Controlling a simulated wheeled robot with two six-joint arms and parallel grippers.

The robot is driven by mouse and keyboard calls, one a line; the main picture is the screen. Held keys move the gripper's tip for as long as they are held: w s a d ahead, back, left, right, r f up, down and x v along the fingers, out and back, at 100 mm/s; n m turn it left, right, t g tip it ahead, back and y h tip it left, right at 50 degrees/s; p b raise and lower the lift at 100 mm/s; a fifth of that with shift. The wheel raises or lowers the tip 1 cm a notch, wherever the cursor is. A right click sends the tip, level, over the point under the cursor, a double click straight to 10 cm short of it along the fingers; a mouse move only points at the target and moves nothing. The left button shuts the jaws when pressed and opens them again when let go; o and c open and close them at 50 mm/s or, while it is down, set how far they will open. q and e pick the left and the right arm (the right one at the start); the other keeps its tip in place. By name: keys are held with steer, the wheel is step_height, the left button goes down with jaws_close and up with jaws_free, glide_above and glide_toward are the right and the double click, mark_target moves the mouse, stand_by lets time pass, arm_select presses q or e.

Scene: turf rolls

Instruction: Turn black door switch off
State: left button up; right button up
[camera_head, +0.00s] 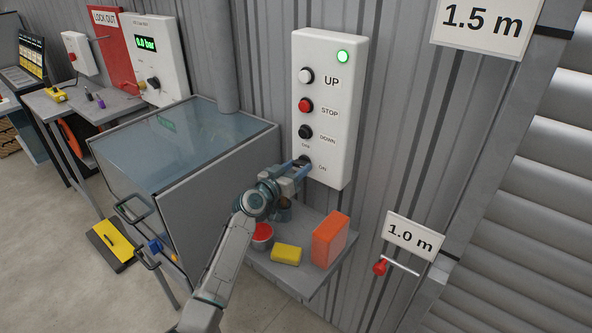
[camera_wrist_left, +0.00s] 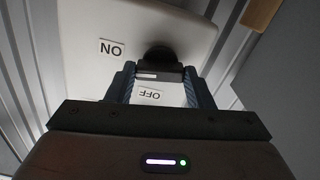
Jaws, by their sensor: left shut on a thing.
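A white door control panel (camera_head: 325,75) hangs on the corrugated wall, with UP, STOP and DOWN buttons and a lit green lamp (camera_head: 343,56) at its top. The black door switch (camera_head: 305,159) is at its bottom, beside small OFF and ON labels. My left gripper (camera_head: 303,166) is at the switch, its fingers shut on it. In the left wrist view the black switch (camera_wrist_left: 158,56) shows between the fingertips, with the ON label (camera_wrist_left: 111,48) to the left and the OFF label (camera_wrist_left: 151,95) between the fingers. The fingers partly hide the switch, and its exact angle is unclear.
Below my left gripper a grey shelf (camera_head: 290,278) holds an orange box (camera_head: 330,239), a yellow block (camera_head: 286,254) and a red-topped tub (camera_head: 262,235). A grey cabinet with a glass top (camera_head: 185,140) stands to the left. A red-knobbed lever (camera_head: 380,267) is at lower right.

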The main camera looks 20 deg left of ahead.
arm_select(q)
steer(key=n, duration=0.3)
steer(key=shift+n, duration=0.4)
steer(key=n, duration=0.3)
steer(key=shift+n, duration=0.3)
steer(key=n+p, duration=0.1)
steer(key=n, duration=0.2)
steer(key=shift+n, duration=0.3)
steer(key=n+p, duration=0.1)
steer(key=n, duration=0.2)
steer(key=shift+n, duration=0.8)
steer(key=o, duration=1)
